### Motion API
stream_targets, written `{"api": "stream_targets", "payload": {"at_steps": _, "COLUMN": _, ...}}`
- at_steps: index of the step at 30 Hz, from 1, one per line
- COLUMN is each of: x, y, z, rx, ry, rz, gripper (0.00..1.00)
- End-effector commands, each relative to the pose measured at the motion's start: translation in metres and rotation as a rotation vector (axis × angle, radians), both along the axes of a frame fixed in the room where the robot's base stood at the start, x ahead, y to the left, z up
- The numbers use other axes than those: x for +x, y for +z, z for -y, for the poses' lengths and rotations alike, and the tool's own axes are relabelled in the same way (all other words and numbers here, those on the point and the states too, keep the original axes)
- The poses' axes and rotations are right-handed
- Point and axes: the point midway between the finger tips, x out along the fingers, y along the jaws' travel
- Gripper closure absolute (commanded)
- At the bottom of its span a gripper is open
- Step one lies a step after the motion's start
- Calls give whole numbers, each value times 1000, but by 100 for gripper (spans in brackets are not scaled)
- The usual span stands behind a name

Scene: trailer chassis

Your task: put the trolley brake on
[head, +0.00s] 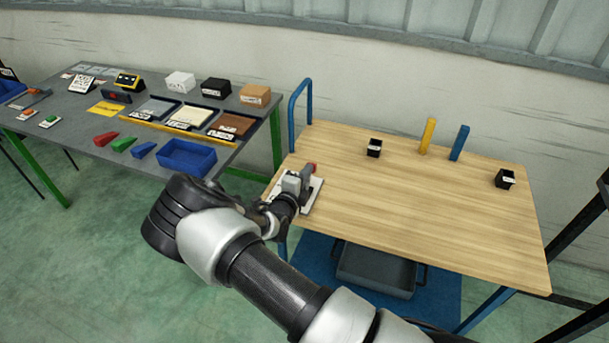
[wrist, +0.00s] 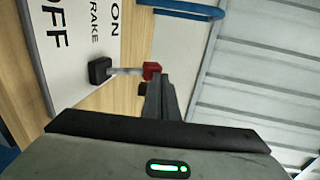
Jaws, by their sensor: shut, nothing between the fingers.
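The brake plate (head: 312,197) is white and lies at the left edge of the wooden trolley top. In the wrist view the plate (wrist: 75,12) carries the words ON, BRAKE and OFF. Its lever has a black pivot block (wrist: 100,70), a grey rod (wrist: 125,71) and a red knob (wrist: 152,70). In the wrist view the knob points right, toward the ON end and away from OFF. In the head view the red knob (head: 310,168) shows just beyond my gripper (head: 303,178). My gripper (wrist: 157,84) is shut and empty, its fingertips right by the knob; contact cannot be told.
The trolley top (head: 400,210) has small black bins (head: 374,148), a yellow block (head: 427,135) and a blue block (head: 459,142). A blue handle (head: 291,110) rises at its left end. A grey workbench (head: 130,130) with many items stands left.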

Motion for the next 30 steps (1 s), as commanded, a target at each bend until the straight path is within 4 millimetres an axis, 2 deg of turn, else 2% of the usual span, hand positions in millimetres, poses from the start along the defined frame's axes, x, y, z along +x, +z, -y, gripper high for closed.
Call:
{"api": "stream_targets", "payload": {"at_steps": 13, "x": 11, "y": 2, "z": 4, "rx": -2, "ry": 1, "rz": 3, "gripper": 100}}
{"api": "stream_targets", "payload": {"at_steps": 26, "x": 12, "y": 4, "z": 4, "rx": -2, "ry": 1, "rz": 8, "gripper": 100}}
{"api": "stream_targets", "payload": {"at_steps": 30, "x": 9, "y": 12, "z": 3, "rx": -2, "ry": -1, "rz": 9, "gripper": 100}}
